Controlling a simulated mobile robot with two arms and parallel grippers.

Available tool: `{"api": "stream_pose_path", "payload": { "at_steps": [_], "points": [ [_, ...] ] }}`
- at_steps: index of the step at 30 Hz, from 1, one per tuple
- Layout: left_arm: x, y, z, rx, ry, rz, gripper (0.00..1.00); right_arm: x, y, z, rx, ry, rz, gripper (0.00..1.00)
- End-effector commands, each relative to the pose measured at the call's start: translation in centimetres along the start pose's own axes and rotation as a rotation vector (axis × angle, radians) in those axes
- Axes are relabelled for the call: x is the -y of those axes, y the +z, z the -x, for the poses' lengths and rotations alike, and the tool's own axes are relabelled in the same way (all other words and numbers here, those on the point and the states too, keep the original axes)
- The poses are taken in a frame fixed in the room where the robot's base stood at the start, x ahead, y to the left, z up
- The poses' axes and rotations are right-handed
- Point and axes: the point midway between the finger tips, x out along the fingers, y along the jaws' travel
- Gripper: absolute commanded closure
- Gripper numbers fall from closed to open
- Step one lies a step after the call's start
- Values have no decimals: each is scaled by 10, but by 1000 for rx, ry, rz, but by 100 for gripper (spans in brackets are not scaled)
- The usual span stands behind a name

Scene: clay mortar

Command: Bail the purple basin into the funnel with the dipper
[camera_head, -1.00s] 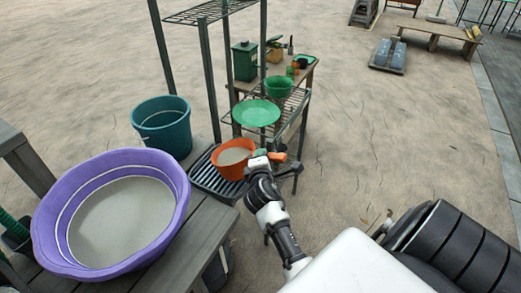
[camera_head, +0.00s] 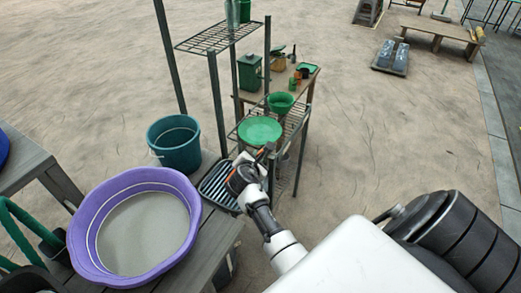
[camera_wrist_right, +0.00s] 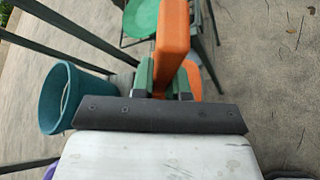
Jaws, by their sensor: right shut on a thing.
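The purple basin (camera_head: 147,177) stands on a grey bench at the lower left in the head view, holding pale grey liquid. My right gripper (camera_head: 258,162) is shut on the orange dipper (camera_head: 236,183), close to the metal rack. The dipper is mostly hidden by the gripper in the head view; its mouth and contents do not show. In the right wrist view its orange handle (camera_wrist_right: 172,42) rises between the fingers. A wide round green dish (camera_head: 260,130), perhaps the funnel, sits on the rack just beyond the gripper. My left gripper is out of view.
A teal bucket (camera_head: 174,145) stands behind the basin. A black slatted tray (camera_head: 216,190) lies beside the gripper. The rack's posts (camera_head: 216,100) rise close to the arm. A smaller green bowl (camera_head: 281,102) is farther back.

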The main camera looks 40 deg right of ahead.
Motion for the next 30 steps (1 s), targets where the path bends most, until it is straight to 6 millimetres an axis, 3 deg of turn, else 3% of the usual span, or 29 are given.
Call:
{"api": "stream_pose_path", "payload": {
  "at_steps": [1,9,18,30],
  "points": [
    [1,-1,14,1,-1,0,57,-14,8,4,-1,-18,35,100],
    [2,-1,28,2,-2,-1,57,-48,-7,-4,1,-123,226,100],
    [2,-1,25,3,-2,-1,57,-83,-20,-11,2,-232,418,100],
    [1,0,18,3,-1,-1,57,-99,-26,-14,1,-288,517,100]
  ]
}}
